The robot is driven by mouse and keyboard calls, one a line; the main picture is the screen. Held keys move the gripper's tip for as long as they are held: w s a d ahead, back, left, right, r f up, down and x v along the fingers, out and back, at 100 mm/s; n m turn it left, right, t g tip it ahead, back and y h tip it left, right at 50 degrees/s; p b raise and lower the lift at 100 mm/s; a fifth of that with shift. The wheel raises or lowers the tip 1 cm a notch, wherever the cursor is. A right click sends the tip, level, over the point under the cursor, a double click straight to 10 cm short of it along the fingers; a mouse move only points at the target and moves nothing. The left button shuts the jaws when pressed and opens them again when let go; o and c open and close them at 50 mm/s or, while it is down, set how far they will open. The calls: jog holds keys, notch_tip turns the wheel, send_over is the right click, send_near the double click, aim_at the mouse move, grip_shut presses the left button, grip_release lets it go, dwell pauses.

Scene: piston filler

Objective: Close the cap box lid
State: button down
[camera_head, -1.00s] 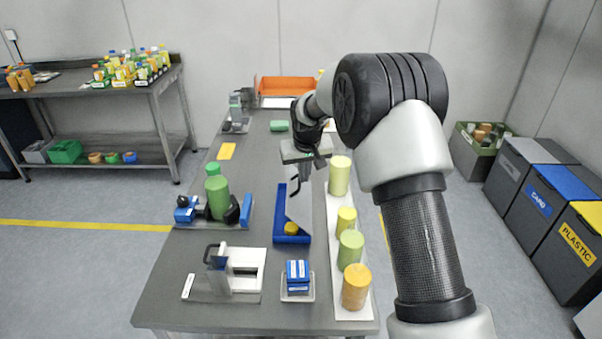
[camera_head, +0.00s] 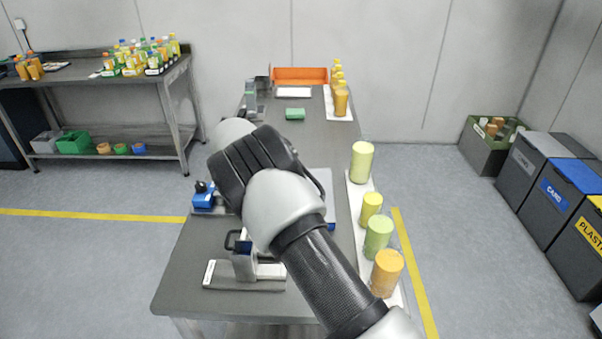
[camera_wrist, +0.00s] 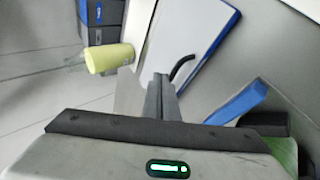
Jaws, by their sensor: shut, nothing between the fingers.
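The cap box shows in the wrist view as a pale flat lid (camera_wrist: 190,32) with a blue box edge (camera_wrist: 222,38) along its right side. A black curved handle (camera_wrist: 182,66) stands on the lid. My gripper (camera_wrist: 160,82) is shut and empty, its fingertips just left of the handle in that picture; I cannot tell whether they touch it. In the head view my arm hides my gripper and most of the box; a pale panel (camera_head: 323,183) and a bit of blue box (camera_head: 331,226) show beside the arm. How far the lid is shut is hidden.
Yellow, green and orange cylinders stand on a white strip (camera_head: 356,203) right of the box. A blue fixture (camera_head: 203,198) lies left of my arm, and a handled grey device (camera_head: 243,265) stands in front. A green block (camera_head: 295,114) lies farther back.

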jog(key=shift+a+f+b, duration=0.3)
jog(key=shift+a+f, duration=0.05)
jog(key=shift+f, duration=0.15)
jog(key=shift+f, duration=0.1)
